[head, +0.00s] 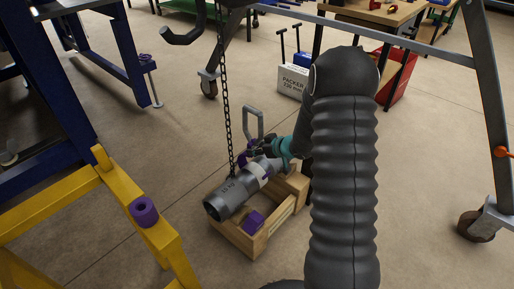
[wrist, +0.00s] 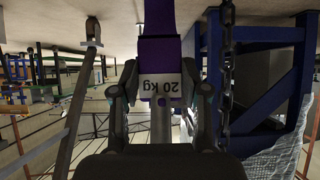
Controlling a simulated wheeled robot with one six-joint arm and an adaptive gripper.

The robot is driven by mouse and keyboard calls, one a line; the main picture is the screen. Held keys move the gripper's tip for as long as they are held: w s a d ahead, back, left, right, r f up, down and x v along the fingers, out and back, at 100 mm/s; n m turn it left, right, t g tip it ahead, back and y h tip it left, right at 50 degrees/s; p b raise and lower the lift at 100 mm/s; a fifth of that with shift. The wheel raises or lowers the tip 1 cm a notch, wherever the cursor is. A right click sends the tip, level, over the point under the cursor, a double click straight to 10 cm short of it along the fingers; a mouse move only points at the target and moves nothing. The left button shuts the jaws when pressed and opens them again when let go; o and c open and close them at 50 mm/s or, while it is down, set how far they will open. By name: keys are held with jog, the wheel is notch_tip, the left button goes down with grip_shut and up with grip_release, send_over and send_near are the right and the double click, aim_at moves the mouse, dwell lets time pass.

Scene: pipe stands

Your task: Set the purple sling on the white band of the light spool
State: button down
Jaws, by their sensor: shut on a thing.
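The grey spool (head: 223,201) lies tilted across a wooden crate in the head view, with a white band (head: 264,172) around it and a small marking I cannot read surely. My gripper (head: 260,148) is just above the spool, near the band. In the wrist view my gripper (wrist: 160,100) is shut on the purple sling (wrist: 160,50), at a white tag reading "20 kg" upside down. A little of the purple sling also shows by the gripper in the head view (head: 242,159). Whether it touches the band is hidden.
A dark chain (head: 225,90) hangs close left of my gripper, with a grey bail (head: 254,120) behind it. The wooden crate (head: 245,241) holds a purple block (head: 254,220). A yellow stand (head: 130,193) with a purple ring (head: 144,210) is at the left.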

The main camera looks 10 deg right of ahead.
aim_at(260, 160)
jog(key=shift+f+b, duration=1.6)
jog(key=shift+f, duration=1.5)
jog(key=c, duration=1)
grip_release()
jog(key=shift+o, duration=0.2)
jog(key=shift+o, duration=0.6)
jog(key=shift+o, duration=0.5)
jog(key=shift+o, duration=0.4)
jog(key=shift+o, duration=0.5)
jog(key=shift+o, duration=0.3)
